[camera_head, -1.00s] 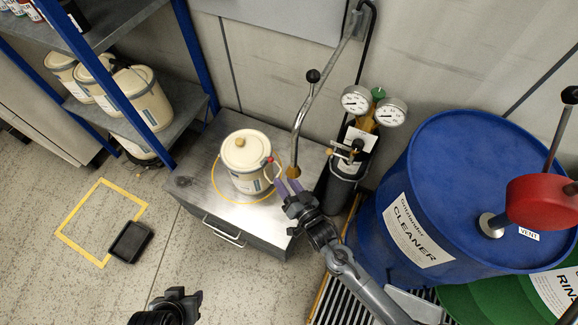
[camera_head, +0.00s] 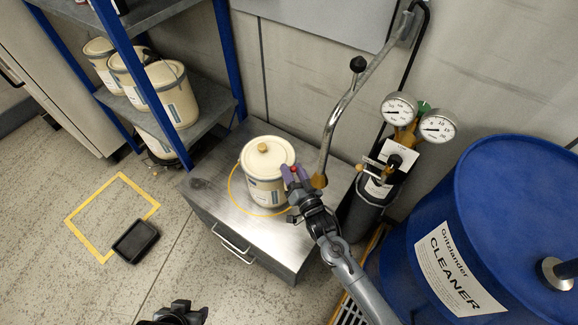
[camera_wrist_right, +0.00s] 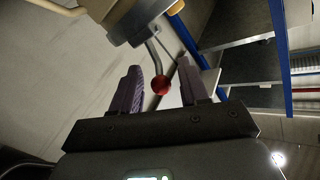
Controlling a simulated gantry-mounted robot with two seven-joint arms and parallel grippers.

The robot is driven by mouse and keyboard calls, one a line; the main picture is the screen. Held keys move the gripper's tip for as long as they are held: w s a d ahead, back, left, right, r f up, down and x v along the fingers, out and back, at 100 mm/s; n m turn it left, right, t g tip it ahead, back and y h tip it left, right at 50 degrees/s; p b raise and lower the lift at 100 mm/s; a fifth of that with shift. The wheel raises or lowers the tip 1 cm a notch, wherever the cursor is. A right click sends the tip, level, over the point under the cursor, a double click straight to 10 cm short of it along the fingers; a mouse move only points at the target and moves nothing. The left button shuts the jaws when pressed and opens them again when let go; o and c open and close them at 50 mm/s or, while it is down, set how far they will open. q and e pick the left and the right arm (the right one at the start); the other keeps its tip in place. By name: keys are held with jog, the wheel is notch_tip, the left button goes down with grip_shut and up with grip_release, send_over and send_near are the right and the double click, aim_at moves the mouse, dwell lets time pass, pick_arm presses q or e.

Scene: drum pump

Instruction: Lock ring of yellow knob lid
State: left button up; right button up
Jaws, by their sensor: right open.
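The cream can (camera_head: 264,190) with the yellow knob lid (camera_head: 266,150) stands upright inside a yellow circle on the steel cabinet. The yellow knob (camera_head: 263,147) is at the lid's centre. My right gripper (camera_head: 291,179) is at the can's right side, level with the lid's edge. In the right wrist view, a red ball (camera_wrist_right: 161,84) on a metal lever shows between the spread fingers of my right gripper (camera_wrist_right: 165,86). The fingers are open and no grip on the ball shows. The ring's far side is hidden. My left gripper (camera_head: 180,312) is at the bottom edge, far from the can; its jaws are unclear.
A gauge-topped cylinder (camera_head: 365,205) and a blue drum (camera_head: 490,220) stand further right. A shelf (camera_head: 190,110) with several similar cans is at left. The cabinet top's left part is clear.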

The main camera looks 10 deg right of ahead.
aim_at(292, 170)
jog(key=shift+b+x, duration=0.3)
jog(key=shift+x, duration=0.75)
jog(key=shift+w+a, duration=0.15)
jog(key=shift+w, duration=0.35)
